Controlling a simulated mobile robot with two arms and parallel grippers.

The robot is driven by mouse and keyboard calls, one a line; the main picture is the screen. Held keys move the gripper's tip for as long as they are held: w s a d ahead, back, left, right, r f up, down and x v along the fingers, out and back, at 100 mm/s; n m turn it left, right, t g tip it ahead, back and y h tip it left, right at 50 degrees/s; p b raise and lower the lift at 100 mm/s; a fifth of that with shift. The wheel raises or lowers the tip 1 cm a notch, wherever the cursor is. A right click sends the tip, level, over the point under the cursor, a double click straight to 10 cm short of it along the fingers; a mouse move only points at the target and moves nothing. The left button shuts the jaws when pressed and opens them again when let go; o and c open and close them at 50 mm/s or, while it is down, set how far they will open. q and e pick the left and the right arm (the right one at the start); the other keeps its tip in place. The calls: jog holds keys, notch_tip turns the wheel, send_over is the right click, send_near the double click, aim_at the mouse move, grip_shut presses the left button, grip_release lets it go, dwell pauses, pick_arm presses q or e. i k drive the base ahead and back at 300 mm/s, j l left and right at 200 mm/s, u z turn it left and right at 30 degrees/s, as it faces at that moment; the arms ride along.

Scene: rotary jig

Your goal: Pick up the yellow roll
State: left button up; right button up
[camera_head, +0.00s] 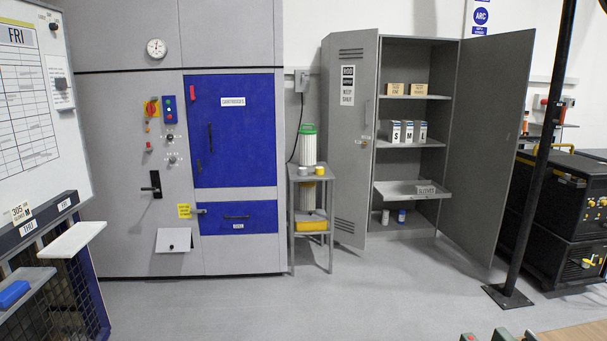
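A small yellow roll (320,170) stands on the top of a narrow grey stand (311,178), right of the blue-doored cabinet. A similar whitish roll (302,171) stands close to its left on the same top. Neither of my grippers shows in the head view, and nothing is seen touching the yellow roll.
An open grey locker (409,140) is to the right. A black post (537,160) rises at right. The floor (330,300) before the stand is clear.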

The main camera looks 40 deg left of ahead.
aim_at(320, 169)
jog(key=i+j+u, duration=0.45)
jog(key=i+j, duration=0.2)
jog(key=i+j+u, duration=0.5)
jog(key=i+j, duration=0.2)
jog(key=i+j+z, duration=0.1)
jog(key=i, duration=0.4)
jog(key=i+j+z, duration=0.1)
jog(key=i, duration=0.4)
jog(key=i+l+z, duration=0.1)
jog(key=i+z, duration=0.9)
jog(key=z, duration=0.15)
jog(key=i+z, duration=0.1)
jog(key=i, duration=0.95)
jog(key=i+l+u, duration=0.1)
jog(key=i+u, duration=0.35)
jog(key=i+l+u, duration=0.15)
jog(key=u, duration=0.3)
jog(key=i+l+u, duration=0.45)
jog(key=k+j, duration=0.1)
jog(key=j, duration=0.05)
